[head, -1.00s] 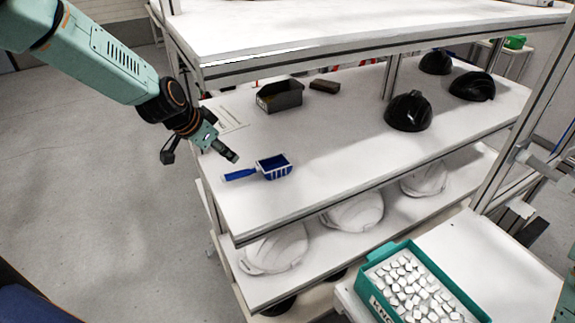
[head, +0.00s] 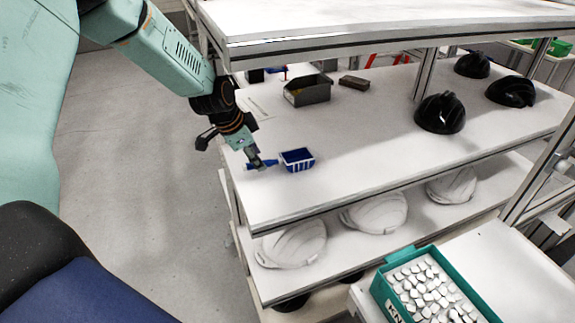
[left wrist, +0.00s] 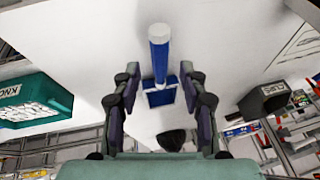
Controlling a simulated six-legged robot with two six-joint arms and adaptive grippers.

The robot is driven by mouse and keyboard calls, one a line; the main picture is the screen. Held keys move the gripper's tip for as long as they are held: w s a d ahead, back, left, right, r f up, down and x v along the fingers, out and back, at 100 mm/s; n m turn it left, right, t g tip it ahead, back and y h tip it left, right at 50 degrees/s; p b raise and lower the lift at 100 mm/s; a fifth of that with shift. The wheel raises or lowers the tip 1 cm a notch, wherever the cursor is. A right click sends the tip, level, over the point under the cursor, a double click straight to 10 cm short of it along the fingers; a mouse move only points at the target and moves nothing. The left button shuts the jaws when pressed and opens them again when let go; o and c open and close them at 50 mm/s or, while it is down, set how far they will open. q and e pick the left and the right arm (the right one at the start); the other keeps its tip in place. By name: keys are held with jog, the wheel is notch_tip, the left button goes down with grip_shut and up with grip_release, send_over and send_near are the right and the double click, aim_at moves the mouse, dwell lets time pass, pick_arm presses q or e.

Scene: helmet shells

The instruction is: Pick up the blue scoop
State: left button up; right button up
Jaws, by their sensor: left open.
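The blue scoop (head: 297,160) lies on the white middle shelf near its left front edge, its handle pointing left. My left gripper (head: 257,163) is at the handle in the head view and hides part of it. In the left wrist view, the scoop's blue handle (left wrist: 159,60) with a pale end lies between the two spread fingers of the left gripper (left wrist: 160,72). The fingers show gaps on both sides of the handle. My right gripper is not in view.
A dark grey bin (head: 308,92) and a brown block (head: 354,82) stand farther back on the shelf. Black helmet shells (head: 440,113) stand to the right, white ones (head: 374,212) below. A teal crate (head: 388,306) stands front right.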

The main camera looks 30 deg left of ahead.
aim_at(276, 163)
pick_arm(q)
jog(key=shift+b+x, duration=0.45)
jog(key=shift+x, duration=0.6)
jog(key=shift+w+a+f, duration=0.1)
jog(key=shift+w+f, duration=0.05)
jog(key=shift+f, duration=0.2)
jog(key=shift+d+r, duration=0.15)
jog(key=shift+d, duration=0.1)
jog(key=shift+a+f, duration=0.15)
jog(key=shift+f, duration=0.1)
jog(key=shift+b, duration=0.3)
jog(key=shift+f, duration=0.1)
